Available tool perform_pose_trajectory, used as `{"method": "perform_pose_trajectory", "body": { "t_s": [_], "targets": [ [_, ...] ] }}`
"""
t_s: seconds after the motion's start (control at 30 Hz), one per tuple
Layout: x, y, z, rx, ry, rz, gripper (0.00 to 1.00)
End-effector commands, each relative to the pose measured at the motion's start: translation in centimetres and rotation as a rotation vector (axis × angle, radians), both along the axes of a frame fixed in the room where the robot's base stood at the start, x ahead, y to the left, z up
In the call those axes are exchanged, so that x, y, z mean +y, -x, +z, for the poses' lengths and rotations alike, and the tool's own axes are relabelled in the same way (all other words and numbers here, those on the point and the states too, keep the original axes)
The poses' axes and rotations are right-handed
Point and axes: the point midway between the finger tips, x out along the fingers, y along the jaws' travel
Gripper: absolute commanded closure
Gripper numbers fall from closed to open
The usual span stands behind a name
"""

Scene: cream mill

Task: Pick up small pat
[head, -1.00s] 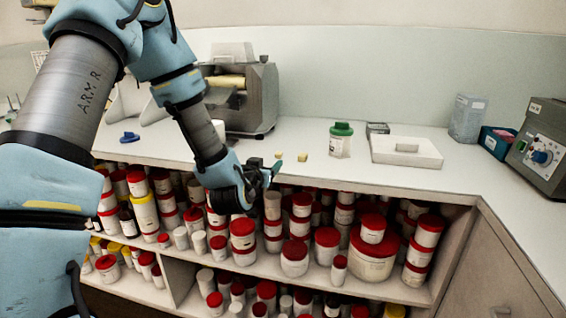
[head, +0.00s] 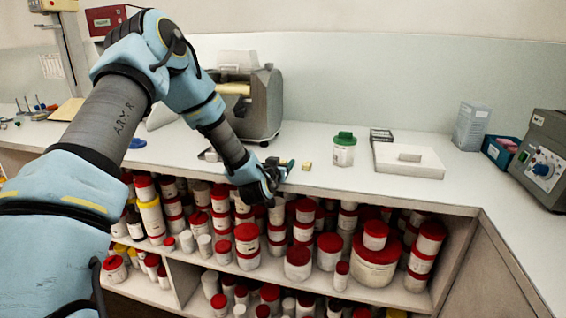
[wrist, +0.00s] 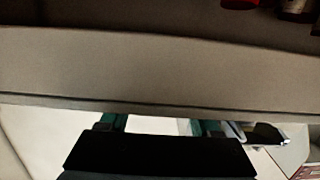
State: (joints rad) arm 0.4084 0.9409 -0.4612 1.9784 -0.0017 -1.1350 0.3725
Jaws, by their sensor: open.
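A small pale-yellow pat (head: 307,166) lies on the white bench top near its front edge. In the head view my gripper (head: 284,168) is just left of it, at the bench's front edge, with its dark green fingers pointing right. A second yellowish pat (head: 283,162) seems to show at the fingertips, mostly hidden by them. In the wrist view my gripper (wrist: 160,125) has its two green fingers apart, with only pale surface visible between them. I see no pat in the wrist view.
A grey machine (head: 262,105) stands behind my gripper. Below the bench edge, shelves hold many red-lidded pots (head: 298,262). The bench (head: 472,198) is clear at the right front.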

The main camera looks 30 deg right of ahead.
Motion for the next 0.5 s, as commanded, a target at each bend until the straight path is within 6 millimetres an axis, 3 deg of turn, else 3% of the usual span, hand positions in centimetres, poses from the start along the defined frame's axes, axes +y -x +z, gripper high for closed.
{"method": "perform_pose_trajectory", "body": {
  "t_s": [0.1, 0.5],
  "targets": [
    [0.00, 0.03, -0.02, 0.000, 0.000, 0.000, 0.37],
    [0.03, 0.04, 0.00, 0.000, 0.000, 0.000, 0.82]
  ]
}}
